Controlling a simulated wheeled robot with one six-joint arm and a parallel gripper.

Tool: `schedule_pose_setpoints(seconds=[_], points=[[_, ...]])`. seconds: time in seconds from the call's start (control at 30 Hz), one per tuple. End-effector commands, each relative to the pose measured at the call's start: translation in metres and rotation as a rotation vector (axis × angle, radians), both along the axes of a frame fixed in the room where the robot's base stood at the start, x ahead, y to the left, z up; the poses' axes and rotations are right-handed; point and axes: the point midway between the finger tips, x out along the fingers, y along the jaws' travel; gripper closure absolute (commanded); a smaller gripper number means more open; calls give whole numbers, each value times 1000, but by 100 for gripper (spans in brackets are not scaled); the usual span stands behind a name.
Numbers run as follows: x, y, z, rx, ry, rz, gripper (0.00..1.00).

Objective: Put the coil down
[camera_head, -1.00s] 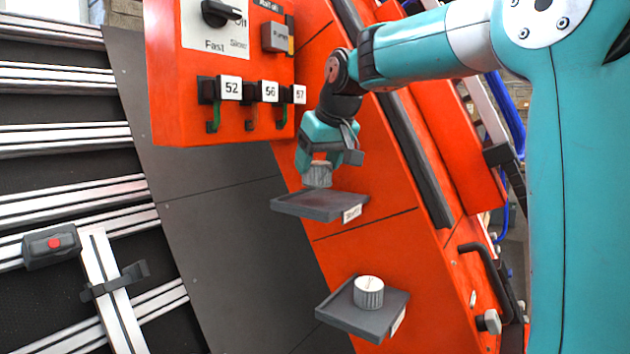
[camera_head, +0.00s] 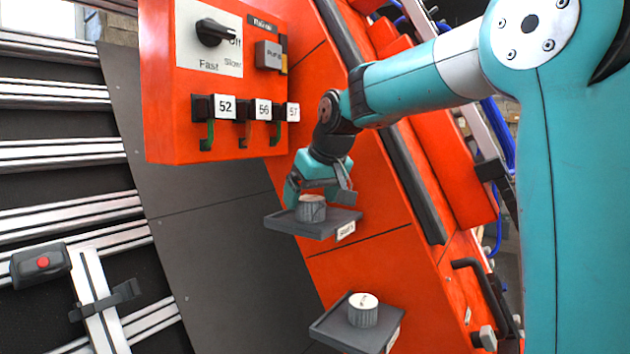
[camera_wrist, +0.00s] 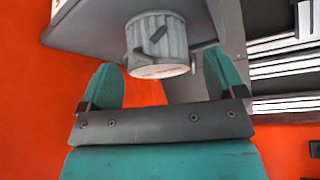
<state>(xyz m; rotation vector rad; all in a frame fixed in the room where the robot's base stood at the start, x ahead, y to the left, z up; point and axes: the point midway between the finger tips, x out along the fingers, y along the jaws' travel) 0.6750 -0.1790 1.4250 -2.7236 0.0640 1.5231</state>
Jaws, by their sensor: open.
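The coil (camera_head: 311,209), a short grey ribbed cylinder, stands on the upper grey shelf (camera_head: 284,226) fixed to the orange panel. In the wrist view the coil (camera_wrist: 158,42) shows its ribbed side and a pale end face, and it rests against the shelf (camera_wrist: 95,22). My gripper (camera_head: 320,190) is just above the coil in the head view. In the wrist view its two teal fingers (camera_wrist: 160,85) are apart, with clear space between each finger and the coil. The gripper is open and holds nothing.
A second similar cylinder (camera_head: 363,309) stands on the lower grey shelf (camera_head: 340,332). An orange control box (camera_head: 168,120) with a knob and hooks numbered 52, 56 and 57 is above left. A black handle (camera_head: 478,285) sticks out at lower right. The dark panel at left is bare.

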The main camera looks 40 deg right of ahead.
Motion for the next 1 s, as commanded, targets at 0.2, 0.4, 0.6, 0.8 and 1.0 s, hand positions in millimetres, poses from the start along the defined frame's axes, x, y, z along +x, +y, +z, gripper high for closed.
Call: schedule_pose_setpoints(seconds=[0.2, 0.4, 0.6, 0.8, 1.0], points=[[-21, 0, 34, -3, -9, -2, 11], [-44, 1, 71, -2, -6, -2, 11], [-57, 2, 93, 0, -2, -1, 11], [-60, 4, 97, 0, 1, 4, 11], [-75, 63, 39, 39, 83, 168, 11]])
